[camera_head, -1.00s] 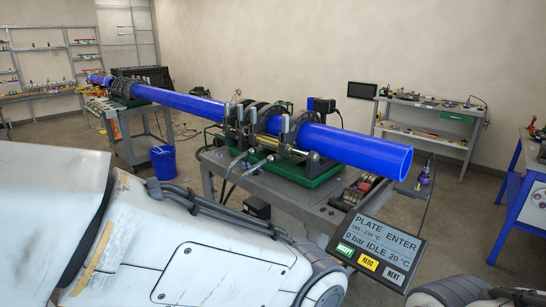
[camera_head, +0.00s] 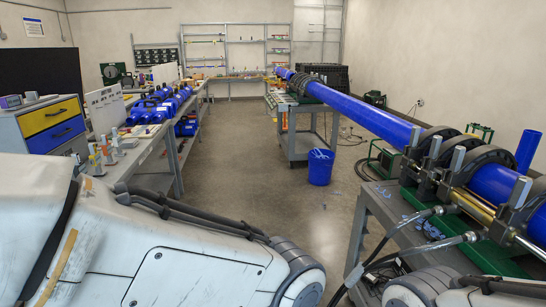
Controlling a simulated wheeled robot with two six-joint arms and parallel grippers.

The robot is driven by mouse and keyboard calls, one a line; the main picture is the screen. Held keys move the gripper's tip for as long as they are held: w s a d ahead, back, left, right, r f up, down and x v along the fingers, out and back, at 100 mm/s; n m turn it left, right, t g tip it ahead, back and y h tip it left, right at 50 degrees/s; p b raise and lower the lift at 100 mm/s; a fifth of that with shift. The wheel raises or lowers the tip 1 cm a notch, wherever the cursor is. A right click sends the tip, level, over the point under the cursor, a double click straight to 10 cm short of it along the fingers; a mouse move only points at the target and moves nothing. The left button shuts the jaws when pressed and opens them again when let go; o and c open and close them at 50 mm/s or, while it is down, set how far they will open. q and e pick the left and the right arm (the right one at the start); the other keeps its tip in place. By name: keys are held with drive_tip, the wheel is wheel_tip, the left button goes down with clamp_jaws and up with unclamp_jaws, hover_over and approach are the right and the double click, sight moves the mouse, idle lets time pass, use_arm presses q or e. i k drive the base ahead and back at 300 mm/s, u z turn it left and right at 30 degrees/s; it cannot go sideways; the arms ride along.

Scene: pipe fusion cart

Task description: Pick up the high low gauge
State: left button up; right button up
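I cannot make out a high low gauge for certain in this view. Several small upright tools (camera_head: 108,150) stand on the near end of the left workbench (camera_head: 158,150), too small to tell apart. Large white links of my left arm fill the bottom left, and part of my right arm shows at the bottom right. Neither of my grippers is in the picture, so what they hold cannot be seen.
A blue pipe (camera_head: 365,116) runs through black clamps (camera_head: 433,150) on the cart (camera_head: 375,205) at right. A blue bucket (camera_head: 320,167) stands on the floor. The middle floor is clear.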

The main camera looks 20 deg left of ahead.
sight(97, 156)
drive_tip(key=u, duration=1.1)
drive_tip(key=i, duration=1.3)
drive_tip(key=u, duration=0.75)
